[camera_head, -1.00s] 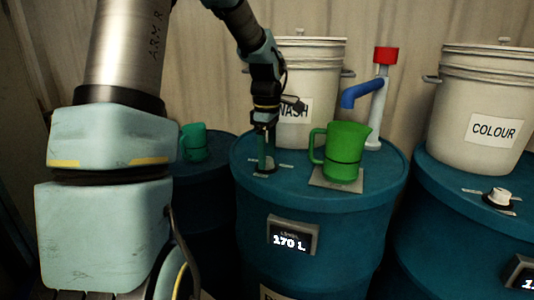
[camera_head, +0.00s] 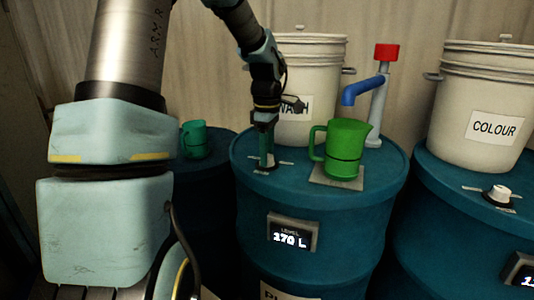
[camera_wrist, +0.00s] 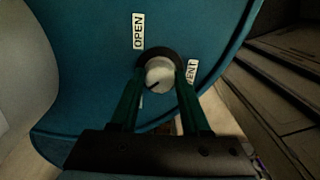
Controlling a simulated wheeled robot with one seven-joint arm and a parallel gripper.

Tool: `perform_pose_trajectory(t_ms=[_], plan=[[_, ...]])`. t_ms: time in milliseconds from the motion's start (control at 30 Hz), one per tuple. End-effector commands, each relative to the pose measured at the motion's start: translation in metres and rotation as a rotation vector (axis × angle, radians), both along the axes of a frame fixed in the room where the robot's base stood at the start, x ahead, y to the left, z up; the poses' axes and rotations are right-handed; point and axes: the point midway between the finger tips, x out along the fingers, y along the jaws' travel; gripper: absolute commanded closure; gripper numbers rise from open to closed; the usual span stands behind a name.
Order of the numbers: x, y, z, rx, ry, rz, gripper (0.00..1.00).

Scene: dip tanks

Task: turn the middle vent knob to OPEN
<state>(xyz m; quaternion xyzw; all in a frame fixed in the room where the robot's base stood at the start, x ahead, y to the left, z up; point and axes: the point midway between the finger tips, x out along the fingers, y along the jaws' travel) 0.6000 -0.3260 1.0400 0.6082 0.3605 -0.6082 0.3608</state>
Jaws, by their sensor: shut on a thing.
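The middle vent knob (camera_wrist: 160,76) is a pale round knob on a dark collar, set in the blue lid of the middle drum (camera_head: 318,200). A dark pointer mark on its face points to the lower left in the wrist view. The OPEN label (camera_wrist: 139,30) lies above and left of it. A partly covered label (camera_wrist: 191,72) is at its right. My gripper (camera_wrist: 160,70) is shut on the knob, one finger on each side. In the head view my gripper (camera_head: 267,163) comes down from above and mostly hides the knob.
A green jug (camera_head: 346,148) stands on a plate close to the right of my gripper. Behind are a white bucket (camera_head: 318,75) and a blue-and-red pipe (camera_head: 379,95). Another vent knob (camera_head: 498,193) sits on the right drum. A green cup (camera_head: 194,140) stands on the left drum.

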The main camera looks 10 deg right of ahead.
Motion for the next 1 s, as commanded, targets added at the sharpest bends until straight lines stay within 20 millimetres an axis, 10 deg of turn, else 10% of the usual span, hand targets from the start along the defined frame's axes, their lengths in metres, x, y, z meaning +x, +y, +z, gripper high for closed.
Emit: perform_pose_trajectory(t_ms=[1000], plan=[[0.0,-0.0001,0.0012,0.001,0.0,-0.47,1.0]])
